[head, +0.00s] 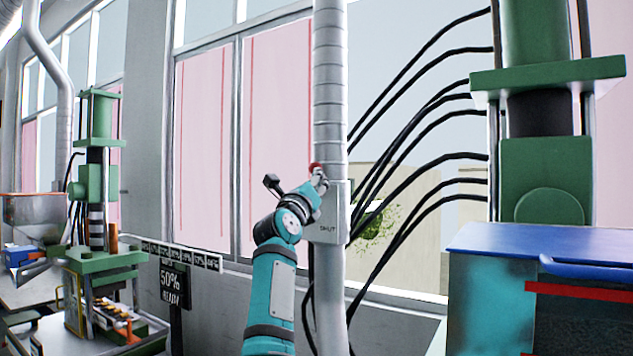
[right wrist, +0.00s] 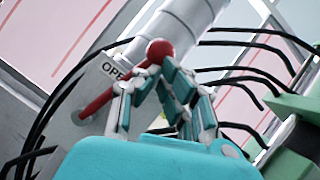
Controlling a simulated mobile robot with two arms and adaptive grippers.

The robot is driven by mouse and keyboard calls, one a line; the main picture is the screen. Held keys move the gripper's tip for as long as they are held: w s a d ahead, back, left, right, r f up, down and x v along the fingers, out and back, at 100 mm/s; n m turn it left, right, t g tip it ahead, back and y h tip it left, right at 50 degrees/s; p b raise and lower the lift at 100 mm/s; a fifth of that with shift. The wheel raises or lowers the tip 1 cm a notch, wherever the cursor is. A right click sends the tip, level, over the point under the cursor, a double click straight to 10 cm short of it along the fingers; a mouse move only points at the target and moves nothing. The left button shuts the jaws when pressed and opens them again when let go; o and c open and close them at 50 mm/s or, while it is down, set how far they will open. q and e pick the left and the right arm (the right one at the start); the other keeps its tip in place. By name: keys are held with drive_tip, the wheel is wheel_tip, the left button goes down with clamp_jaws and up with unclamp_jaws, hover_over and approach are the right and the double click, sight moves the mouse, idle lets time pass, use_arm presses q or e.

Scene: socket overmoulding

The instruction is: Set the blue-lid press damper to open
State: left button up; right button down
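The damper is a grey box (head: 328,215) on the vertical metal duct (head: 330,90), with SHUT lettered low on its face. In the right wrist view its plate (right wrist: 92,95) carries partly covered lettering starting OPE. A red lever (right wrist: 98,104) with a round red knob (right wrist: 160,51) slants across that plate; the knob also shows in the head view (head: 315,167). My right gripper (right wrist: 160,70) has its fingertips closed in around the lever just below the knob. The fingers hide part of the lever. The blue-lid press (head: 545,242) stands at the right. My left gripper is not in view.
Black hoses (head: 420,120) run from beside the duct to the green press column (head: 545,170). Another green press (head: 97,200) and a hopper (head: 32,215) stand at the left. A dark sign (head: 172,285) reads 50% READY. Windows line the wall behind.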

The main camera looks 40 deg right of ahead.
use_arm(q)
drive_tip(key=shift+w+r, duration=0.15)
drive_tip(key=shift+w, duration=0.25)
use_arm(e)
drive_tip(key=shift+w+r, duration=0.35)
drive_tip(key=shift+w, duration=0.05)
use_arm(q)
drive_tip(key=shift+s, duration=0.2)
